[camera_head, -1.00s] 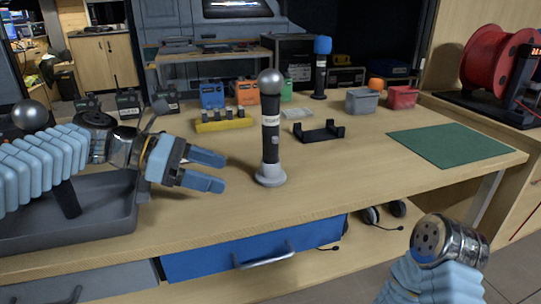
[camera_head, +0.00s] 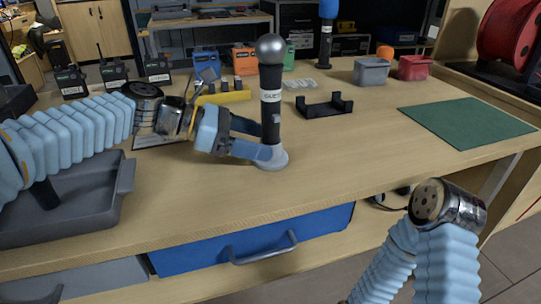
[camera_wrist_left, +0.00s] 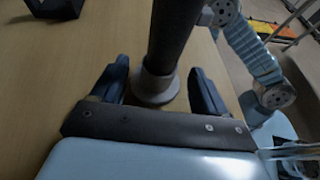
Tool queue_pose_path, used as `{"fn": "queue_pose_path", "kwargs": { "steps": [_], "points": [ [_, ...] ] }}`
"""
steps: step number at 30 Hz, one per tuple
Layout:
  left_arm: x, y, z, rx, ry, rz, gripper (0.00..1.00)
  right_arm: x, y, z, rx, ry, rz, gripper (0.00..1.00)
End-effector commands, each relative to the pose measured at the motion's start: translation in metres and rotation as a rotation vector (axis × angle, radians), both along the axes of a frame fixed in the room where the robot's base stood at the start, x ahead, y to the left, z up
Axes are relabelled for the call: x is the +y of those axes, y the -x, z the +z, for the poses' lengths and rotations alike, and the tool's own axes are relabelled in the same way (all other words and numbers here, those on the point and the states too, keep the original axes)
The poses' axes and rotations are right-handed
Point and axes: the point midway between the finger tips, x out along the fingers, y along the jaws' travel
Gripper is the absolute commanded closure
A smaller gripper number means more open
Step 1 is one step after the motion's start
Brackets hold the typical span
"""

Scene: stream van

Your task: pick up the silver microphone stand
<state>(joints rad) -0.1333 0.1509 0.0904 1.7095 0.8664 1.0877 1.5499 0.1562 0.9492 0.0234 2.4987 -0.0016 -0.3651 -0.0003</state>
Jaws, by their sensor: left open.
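The silver microphone stand (camera_head: 271,95) stands upright on the wooden table, with a silver ball head, black shaft, white label and round grey base. My left gripper (camera_head: 262,140) is open low at the stand, just above its base. In the left wrist view the stand's dark shaft (camera_wrist_left: 168,40) rises between the two spread fingers (camera_wrist_left: 160,85), with the grey base beyond the palm. I see no finger clearly pressed on the shaft. My right gripper is out of view; only part of my right arm shows at lower right.
A blue-headed microphone (camera_head: 326,30) stands at the back. A black cradle (camera_head: 324,106) is right of the stand, a yellow block (camera_head: 225,93) behind my gripper. A grey tray (camera_head: 125,178) lies at left. A green mat (camera_head: 466,122) and bare tabletop are at right.

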Motion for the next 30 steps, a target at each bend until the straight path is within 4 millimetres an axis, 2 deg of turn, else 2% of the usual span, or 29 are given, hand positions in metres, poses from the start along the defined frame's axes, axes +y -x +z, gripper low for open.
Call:
{"fn": "queue_pose_path", "kwargs": {
  "steps": [6, 9, 17, 28, 30],
  "points": [
    [-0.031, -0.004, -0.017, 0.002, -0.002, -0.005, 0.26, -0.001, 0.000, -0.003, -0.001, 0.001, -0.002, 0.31],
    [-0.040, -0.006, -0.021, 0.001, -0.002, -0.002, 0.26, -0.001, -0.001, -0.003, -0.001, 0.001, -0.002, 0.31],
    [-0.043, -0.006, -0.021, 0.001, -0.001, -0.001, 0.26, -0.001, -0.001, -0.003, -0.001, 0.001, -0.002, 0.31],
    [-0.042, -0.006, -0.022, 0.002, -0.003, -0.001, 0.83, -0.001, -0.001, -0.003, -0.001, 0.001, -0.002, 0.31],
    [-0.042, -0.006, -0.022, 0.002, -0.002, -0.001, 0.85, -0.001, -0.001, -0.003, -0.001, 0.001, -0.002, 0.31]
  ]
}}
